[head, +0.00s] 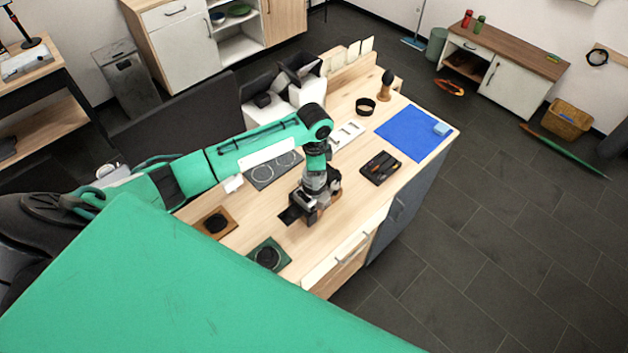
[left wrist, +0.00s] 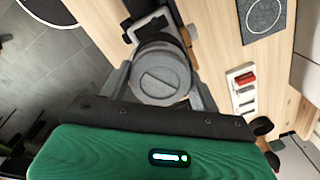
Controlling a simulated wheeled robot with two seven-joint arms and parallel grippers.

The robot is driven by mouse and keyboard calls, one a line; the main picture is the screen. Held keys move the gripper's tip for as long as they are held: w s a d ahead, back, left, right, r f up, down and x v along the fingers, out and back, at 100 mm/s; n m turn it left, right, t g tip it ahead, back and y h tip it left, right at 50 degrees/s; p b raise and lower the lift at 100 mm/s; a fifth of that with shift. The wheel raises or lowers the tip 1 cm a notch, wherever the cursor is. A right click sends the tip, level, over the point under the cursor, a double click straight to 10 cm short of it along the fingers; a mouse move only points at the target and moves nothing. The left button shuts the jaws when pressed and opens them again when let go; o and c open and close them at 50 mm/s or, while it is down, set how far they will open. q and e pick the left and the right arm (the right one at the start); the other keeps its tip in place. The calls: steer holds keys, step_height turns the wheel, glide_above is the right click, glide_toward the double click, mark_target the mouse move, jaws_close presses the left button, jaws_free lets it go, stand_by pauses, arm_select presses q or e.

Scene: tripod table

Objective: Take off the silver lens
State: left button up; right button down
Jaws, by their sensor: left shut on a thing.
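The silver lens (left wrist: 163,82) is a round grey cylinder with a line across its end face, seen in the left wrist view. My left gripper (head: 315,184) points down over the table, its fingers on both sides of the lens and shut on it. The lens is at or on a dark camera-like body (left wrist: 150,24), which also shows in the head view (head: 298,210). The gripper covers much of the join, so I cannot tell whether lens and body are still fixed together. My right gripper is in neither view.
The wooden table (head: 335,212) also holds a grey pad with two ring outlines (head: 273,168), a green mat with a dark round piece (head: 268,256), a brown square with a black disc (head: 215,222), a black tray (head: 381,168) and a blue mat (head: 408,135).

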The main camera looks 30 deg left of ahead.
arm_select(q)
steer(key=o, duration=1)
steer(key=shift+c, duration=0.2)
steer(key=m, duration=1)
steer(key=shift+m, duration=2.5)
